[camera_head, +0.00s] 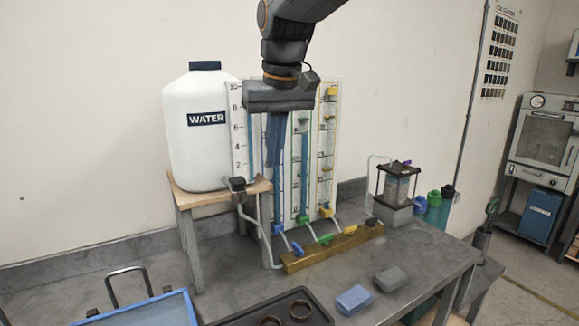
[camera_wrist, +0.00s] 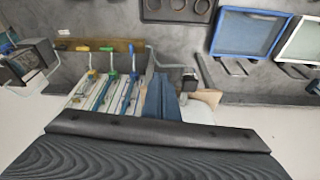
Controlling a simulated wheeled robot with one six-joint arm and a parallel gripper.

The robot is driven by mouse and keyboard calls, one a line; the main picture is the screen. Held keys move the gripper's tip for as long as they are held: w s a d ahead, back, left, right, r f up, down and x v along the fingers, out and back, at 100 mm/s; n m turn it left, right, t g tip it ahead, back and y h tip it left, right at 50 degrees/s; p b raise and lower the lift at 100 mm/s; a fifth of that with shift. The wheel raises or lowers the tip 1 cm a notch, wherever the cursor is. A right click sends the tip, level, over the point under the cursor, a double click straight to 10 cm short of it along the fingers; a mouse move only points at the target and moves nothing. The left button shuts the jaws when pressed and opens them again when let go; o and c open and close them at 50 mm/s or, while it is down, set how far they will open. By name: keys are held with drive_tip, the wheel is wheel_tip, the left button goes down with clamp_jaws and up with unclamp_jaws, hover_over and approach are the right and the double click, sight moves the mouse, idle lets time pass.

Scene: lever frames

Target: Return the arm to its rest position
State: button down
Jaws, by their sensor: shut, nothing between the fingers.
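My gripper (camera_head: 274,165) hangs from my arm, pointing down, in front of the upright panel of graduated tubes (camera_head: 312,150). Its blue fingers are together with nothing between them. In the wrist view the closed fingers (camera_wrist: 161,98) reach over the bench beside the tubes. The fingers hide part of the panel's left side in the head view. Blue, green and yellow levers sit at the foot of the tubes on a wooden block (camera_head: 335,248); the green lever (camera_head: 324,239) shows clearly. Whether the fingers touch the panel cannot be told.
A white water tank (camera_head: 200,130) stands on a wooden stand (camera_head: 187,198) left of my gripper. A black-framed glass device (camera_head: 397,184) is at the right. A dark tray (camera_head: 250,316), a blue-framed tray (camera_head: 150,312) and two sponge-like blocks lie in front.

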drive_tip(key=s+d+f+m+b, duration=0.1)
drive_tip(key=s+d+f, duration=0.1)
drive_tip(key=d+f, duration=0.7)
drive_tip(key=s+d+f+m+b, duration=0.1)
drive_tip(key=s+d+f+m, duration=0.1)
drive_tip(key=d+f, duration=0.65)
drive_tip(key=s+d+f+m+b, duration=0.1)
drive_tip(key=s+d+f, duration=0.2)
drive_tip(key=s+f, duration=0.2)
drive_tip(key=s+d+f+m+g+h, duration=0.1)
drive_tip(key=s+d+f, duration=0.2)
drive_tip(key=s+f, duration=0.3)
wheel_tip(320, 180, down, 4)
drive_tip(key=shift+d+r+b, duration=0.1)
drive_tip(key=shift+d+b, duration=0.2)
drive_tip(key=shift+b, duration=0.1)
idle(1.0)
